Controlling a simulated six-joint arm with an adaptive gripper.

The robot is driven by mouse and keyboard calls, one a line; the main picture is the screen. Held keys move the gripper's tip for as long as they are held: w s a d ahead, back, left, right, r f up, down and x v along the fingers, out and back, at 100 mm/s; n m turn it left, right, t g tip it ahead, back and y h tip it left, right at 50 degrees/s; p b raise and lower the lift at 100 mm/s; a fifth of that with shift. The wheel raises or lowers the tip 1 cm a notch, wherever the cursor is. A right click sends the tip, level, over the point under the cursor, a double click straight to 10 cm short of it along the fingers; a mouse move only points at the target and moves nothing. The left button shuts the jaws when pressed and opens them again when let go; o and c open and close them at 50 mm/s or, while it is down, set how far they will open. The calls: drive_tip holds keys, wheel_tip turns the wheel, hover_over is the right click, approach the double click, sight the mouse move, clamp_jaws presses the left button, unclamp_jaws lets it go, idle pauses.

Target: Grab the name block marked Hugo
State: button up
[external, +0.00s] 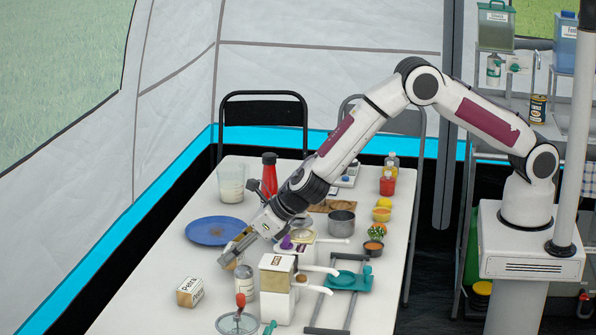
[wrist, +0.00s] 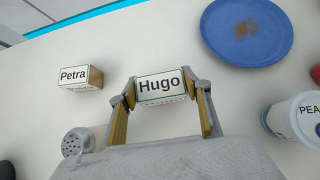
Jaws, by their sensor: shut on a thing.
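The name block marked Hugo (wrist: 160,86) is a small white-faced block with black letters, in the middle of the wrist view. My gripper (wrist: 165,95) is shut on it, one finger at each side. In the external view my gripper (external: 236,254) is low over the table, left of the middle, and the Hugo block is mostly hidden there. I cannot tell whether the block touches the table. A second name block, marked Petra (wrist: 80,77), stands apart to the left; it also shows in the external view (external: 190,292).
A blue plate (external: 215,231) lies just behind my gripper. A shaker (external: 244,280), cream boxes (external: 277,273) and a teal-handled rack (external: 347,281) stand to the right and front. The table (external: 150,310) is clear around the Petra block.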

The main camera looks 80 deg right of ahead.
drive_tip(key=shift+r, duration=4)
